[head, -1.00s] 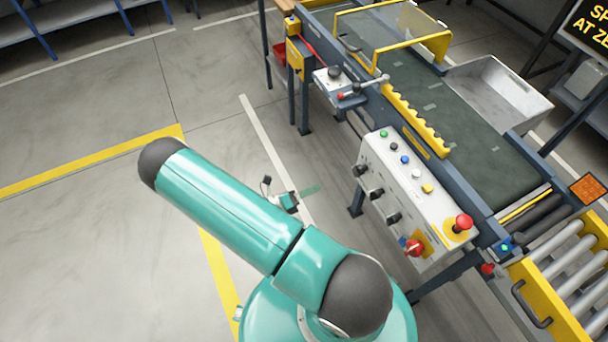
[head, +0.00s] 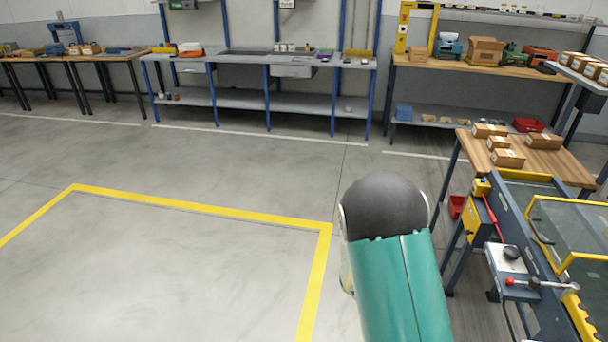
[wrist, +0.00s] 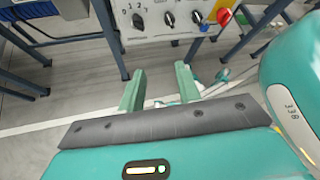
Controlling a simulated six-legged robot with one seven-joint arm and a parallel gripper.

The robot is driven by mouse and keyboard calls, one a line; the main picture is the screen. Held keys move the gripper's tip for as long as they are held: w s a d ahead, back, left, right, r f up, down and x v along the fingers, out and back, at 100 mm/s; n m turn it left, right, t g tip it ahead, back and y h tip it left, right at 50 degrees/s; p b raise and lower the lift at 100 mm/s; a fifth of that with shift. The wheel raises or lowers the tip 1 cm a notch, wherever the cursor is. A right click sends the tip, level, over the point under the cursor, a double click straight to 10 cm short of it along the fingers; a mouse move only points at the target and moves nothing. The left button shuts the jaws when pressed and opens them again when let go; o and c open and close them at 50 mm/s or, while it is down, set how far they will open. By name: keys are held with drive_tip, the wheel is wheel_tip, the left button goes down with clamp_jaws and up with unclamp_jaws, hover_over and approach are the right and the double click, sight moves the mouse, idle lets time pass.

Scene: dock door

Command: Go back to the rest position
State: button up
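My gripper (wrist: 158,83) shows in the wrist view with its two green fingers apart. Only grey floor and a pale floor line show between them, and it holds nothing. Beyond the fingers is the light grey control panel (wrist: 152,22) with black selector knobs and a red knob at its right. The fingers appear apart from the panel. In the head view my teal arm with its dark rounded joint fills the lower middle right; the gripper is not visible there.
The conveyor (head: 525,250) with a yellow guard and a lever unit stands at the right, close to my arm. A wooden table (head: 560,165) with cartons stands behind it. Workbenches (head: 225,107) line the back wall. The yellow-outlined floor (head: 170,270) at left is clear.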

drive_tip(key=s+a+r+m+t+y, duration=0.3)
drive_tip(key=a+r+m+t, duration=0.1)
drive_tip(key=r, duration=0.6)
drive_tip(key=s+a+r+m+t+y, duration=0.3)
drive_tip(key=r+m, duration=0.3)
drive_tip(key=r, duration=0.4)
drive_tip(key=s+a+r+m+t+y, duration=0.3)
drive_tip(key=a+r+m+t+y, duration=0.1)
drive_tip(key=r, duration=0.6)
drive_tip(key=shift+a+m+t, duration=0.3)
drive_tip(key=shift+a+m, duration=0.5)
drive_tip(key=shift+m, duration=0.2)
drive_tip(key=shift+d, duration=0.15)
